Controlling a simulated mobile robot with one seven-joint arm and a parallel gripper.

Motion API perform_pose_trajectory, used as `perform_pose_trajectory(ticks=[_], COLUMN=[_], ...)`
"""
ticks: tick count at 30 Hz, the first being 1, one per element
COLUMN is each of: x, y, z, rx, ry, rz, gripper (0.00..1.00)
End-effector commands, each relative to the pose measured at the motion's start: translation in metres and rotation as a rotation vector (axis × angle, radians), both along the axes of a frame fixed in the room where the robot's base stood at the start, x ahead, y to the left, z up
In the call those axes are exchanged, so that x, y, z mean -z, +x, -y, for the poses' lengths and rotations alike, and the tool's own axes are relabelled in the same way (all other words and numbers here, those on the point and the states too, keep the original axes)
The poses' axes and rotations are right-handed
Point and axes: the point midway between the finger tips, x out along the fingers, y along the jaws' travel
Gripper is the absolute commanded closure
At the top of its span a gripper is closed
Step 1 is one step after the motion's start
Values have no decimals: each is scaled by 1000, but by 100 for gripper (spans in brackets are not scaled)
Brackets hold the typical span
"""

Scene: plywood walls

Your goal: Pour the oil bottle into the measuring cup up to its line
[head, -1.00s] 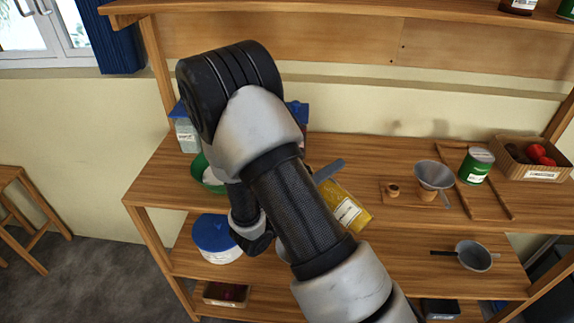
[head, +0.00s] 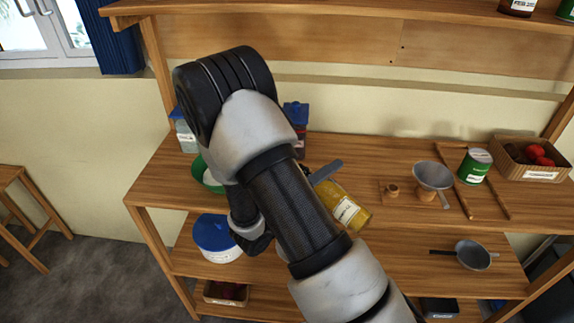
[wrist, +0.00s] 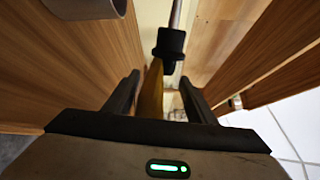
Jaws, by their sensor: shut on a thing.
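The oil bottle (head: 346,209), yellow with a white label, shows in the head view beyond my arm. It is strongly tilted, its base end toward the lower right and its upper end hidden by my arm. My gripper (wrist: 160,82) is shut on it in the wrist view, where a yellow strip of the bottle (wrist: 152,92) shows between the fingers. The head view hides the gripper. A grey metal cup-like thing (head: 433,176) with a handle stands on the bench to the right; I cannot tell whether it is the measuring cup. No fill line or flowing oil is visible.
A grey strip (head: 327,171) lies beside the bottle, its other end hidden. A green can (head: 475,166), a basket (head: 527,171) and a small wooden piece (head: 391,190) stand right. A green bowl (head: 209,184) is left. A dark-handled grey pan (head: 474,255) is on the lower shelf.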

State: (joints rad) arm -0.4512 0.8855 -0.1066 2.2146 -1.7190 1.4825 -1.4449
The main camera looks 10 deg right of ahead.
Motion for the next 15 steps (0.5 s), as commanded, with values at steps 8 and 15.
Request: perform_pose_trajectory(ticks=[8, 15], x=[-4, -5], y=[0, 0], z=[0, 0], rx=[0, 0], ry=[-11, -18], rz=[-13, -25], gripper=[100, 100])
